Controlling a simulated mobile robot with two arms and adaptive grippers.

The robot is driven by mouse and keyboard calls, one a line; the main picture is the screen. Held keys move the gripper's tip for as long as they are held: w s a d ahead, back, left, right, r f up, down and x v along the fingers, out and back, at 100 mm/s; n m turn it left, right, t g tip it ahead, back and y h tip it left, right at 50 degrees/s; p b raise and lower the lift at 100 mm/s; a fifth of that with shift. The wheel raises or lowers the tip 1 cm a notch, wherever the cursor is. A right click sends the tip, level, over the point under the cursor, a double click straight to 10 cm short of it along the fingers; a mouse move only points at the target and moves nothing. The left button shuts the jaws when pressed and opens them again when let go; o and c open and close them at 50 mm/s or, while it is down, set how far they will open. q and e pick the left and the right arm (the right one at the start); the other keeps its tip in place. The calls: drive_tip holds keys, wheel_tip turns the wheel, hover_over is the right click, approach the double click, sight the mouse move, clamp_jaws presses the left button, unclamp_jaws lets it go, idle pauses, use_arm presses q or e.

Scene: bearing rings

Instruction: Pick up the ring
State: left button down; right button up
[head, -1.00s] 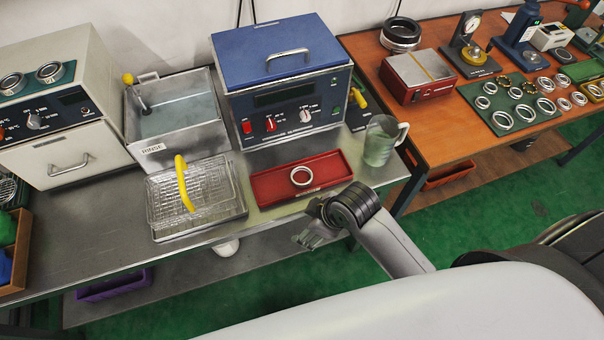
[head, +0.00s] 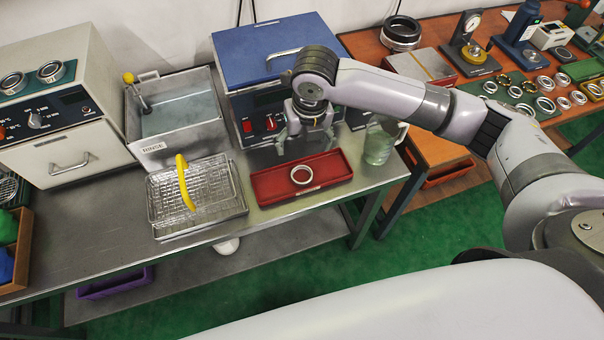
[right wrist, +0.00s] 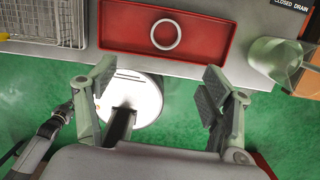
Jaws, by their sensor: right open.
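A shiny metal ring (head: 302,183) lies flat in a shallow red tray (head: 268,186) on the steel bench. The ring (right wrist: 165,49) and the red tray (right wrist: 222,32) also show at the top of the right wrist view. My right gripper (head: 305,143) is open and empty, its fingers pointing down above and behind the ring in the head view. In the right wrist view the fingers (right wrist: 158,68) are spread wide, and the ring lies beyond them, apart from both. My left gripper does not show in the head view.
A wire basket (head: 218,187) with a yellow handle stands left of the tray. A glass jug (head: 379,143) stands at its right. A blue-topped machine (head: 240,65) is behind. A rinse tank (head: 205,128) is at back left.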

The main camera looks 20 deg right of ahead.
drive_tip(key=p, duration=0.2)
hover_over(302, 174)
drive_tip(key=shift+n, duration=0.4)
drive_tip(key=f, duration=1.1)
drive_tip(key=shift+s+d, duration=0.1)
drive_tip(key=shift+s, duration=0.2)
wheel_tip(302, 174, down, 5)
drive_tip(key=shift+r+p, duration=0.15)
drive_tip(key=shift+p, duration=0.8)
drive_tip(key=shift+w+f, duration=0.15)
drive_tip(key=shift+f, duration=0.25)
drive_tip(key=shift+c, duration=0.5)
drive_tip(key=c, duration=1.1)
